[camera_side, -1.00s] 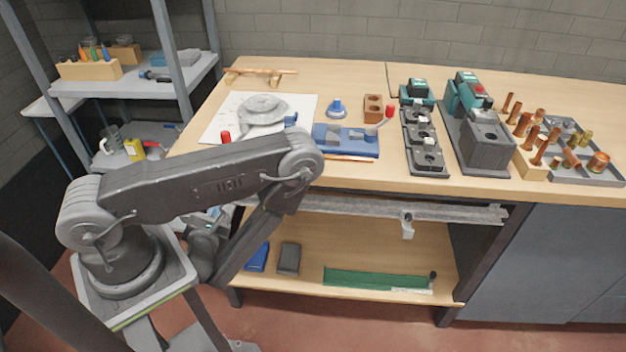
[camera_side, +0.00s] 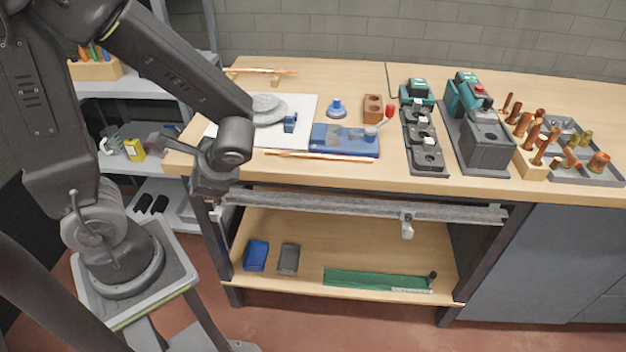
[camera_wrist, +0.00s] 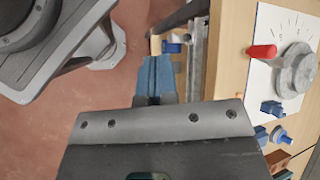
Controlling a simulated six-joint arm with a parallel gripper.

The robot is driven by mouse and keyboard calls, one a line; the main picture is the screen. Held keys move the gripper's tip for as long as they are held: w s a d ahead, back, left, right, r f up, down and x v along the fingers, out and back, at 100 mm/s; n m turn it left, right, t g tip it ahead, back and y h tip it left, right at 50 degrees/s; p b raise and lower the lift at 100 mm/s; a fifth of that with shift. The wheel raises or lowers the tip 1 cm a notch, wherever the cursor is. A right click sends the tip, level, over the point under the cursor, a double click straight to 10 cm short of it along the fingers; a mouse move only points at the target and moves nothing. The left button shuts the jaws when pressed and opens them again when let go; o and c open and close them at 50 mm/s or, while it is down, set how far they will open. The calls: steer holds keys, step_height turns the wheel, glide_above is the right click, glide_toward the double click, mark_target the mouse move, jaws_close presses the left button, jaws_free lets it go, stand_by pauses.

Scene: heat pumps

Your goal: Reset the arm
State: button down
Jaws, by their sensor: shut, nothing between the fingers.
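My gripper (camera_wrist: 152,76) shows in the wrist view as blue-grey fingers held together, with nothing between them. It hangs over the reddish floor, just left of the bench edge. In the side view my arm is raised and folded at the left, and its wrist is by the bench's front left corner. The fingertips are hard to make out in that view.
On the bench (camera_side: 230,84), a white sheet with a grey disc (camera_side: 264,108) and a blue fixture (camera_side: 345,141) lie near my wrist. A copper tube (camera_side: 320,157) lies along the front edge. A shelf rack stands behind my arm. Open floor lies below.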

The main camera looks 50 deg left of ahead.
steer(key=w+d+r+n+t+h, duration=0.2)
steer(key=d+r+n+t+h, duration=0.3)
steer(key=r, duration=0.9)
steer(key=d+t+h, duration=0.2)
steer(key=d+t, duration=0.1)
steer(key=d, duration=0.1)
steer(key=shift+w+n+t+h, duration=0.3)
steer(key=shift+n, duration=0.1)
